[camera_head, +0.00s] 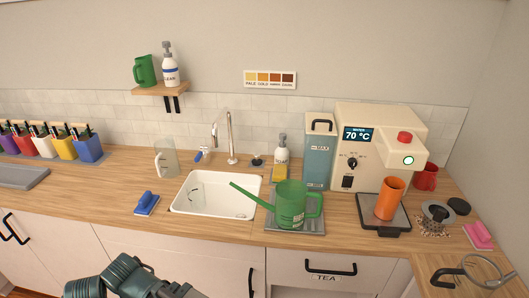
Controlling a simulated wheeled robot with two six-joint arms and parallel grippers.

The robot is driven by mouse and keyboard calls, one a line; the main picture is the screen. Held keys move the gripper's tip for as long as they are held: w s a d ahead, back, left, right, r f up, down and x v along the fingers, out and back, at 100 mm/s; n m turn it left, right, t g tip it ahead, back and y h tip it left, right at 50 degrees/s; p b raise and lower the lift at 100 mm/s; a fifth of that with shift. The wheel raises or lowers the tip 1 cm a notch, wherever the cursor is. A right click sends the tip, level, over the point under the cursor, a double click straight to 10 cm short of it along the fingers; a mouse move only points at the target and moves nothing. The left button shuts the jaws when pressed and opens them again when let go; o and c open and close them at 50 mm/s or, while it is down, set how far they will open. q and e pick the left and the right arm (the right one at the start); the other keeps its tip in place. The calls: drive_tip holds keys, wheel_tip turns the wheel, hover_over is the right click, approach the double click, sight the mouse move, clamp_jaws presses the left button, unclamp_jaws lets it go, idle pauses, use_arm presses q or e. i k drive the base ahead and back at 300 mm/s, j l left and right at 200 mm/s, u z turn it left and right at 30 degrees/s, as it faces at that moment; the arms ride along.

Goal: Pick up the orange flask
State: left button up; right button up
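The orange flask (389,198) is a plain orange cylinder. It stands, leaning slightly in the picture, on the dark tray (372,222) in front of the cream water machine (375,145). My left arm shows teal and grey at the bottom left, below the counter edge and far from the flask. Its gripper end (184,291) is cut by the bottom edge of the view, so its fingers do not show clearly. My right gripper is not in view.
A green watering can (291,205) stands on a grey mat left of the flask, by the white sink (215,194). A red mug (426,177), a grey round item (438,212) and a pink block (479,236) lie to the right. Counter left of the sink has free room.

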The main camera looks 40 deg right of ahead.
sight(392, 190)
drive_tip(key=z, duration=2.5)
